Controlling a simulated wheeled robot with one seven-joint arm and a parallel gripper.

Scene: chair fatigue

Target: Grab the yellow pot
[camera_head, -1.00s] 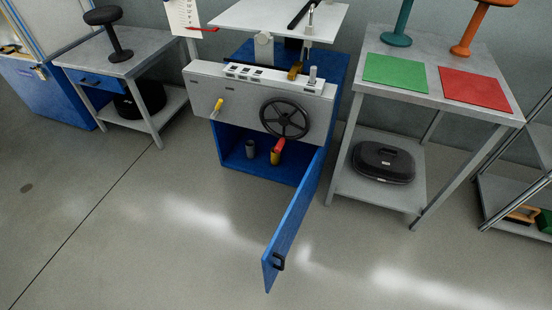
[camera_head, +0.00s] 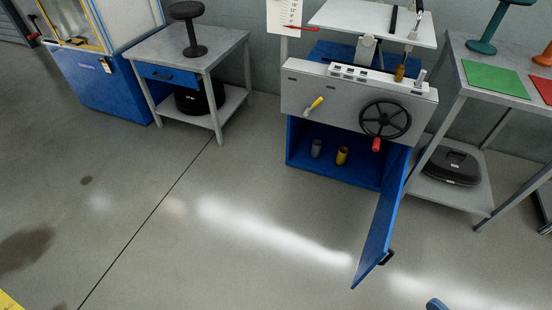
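The yellow pot (camera_head: 342,156) is a small upright cylinder on the floor of the open blue cabinet (camera_head: 297,150), under the grey machine panel (camera_head: 328,100). A grey pot (camera_head: 316,148) stands to its left, apart from it. The blue cabinet door (camera_head: 380,225) is swung open toward the camera on the right side. A red handle (camera_head: 376,145) on the black handwheel (camera_head: 385,119) hangs to the right of the yellow pot and does not cover it. My gripper is not in view.
A grey table (camera_head: 180,52) with a black stool-like object (camera_head: 189,30) stands left. A grey table (camera_head: 485,60) with a green mat (camera_head: 495,78) stands right, a black case (camera_head: 445,165) on its lower shelf. The floor before the cabinet is clear. A blue object (camera_head: 436,303), unclear, shows at the bottom edge.

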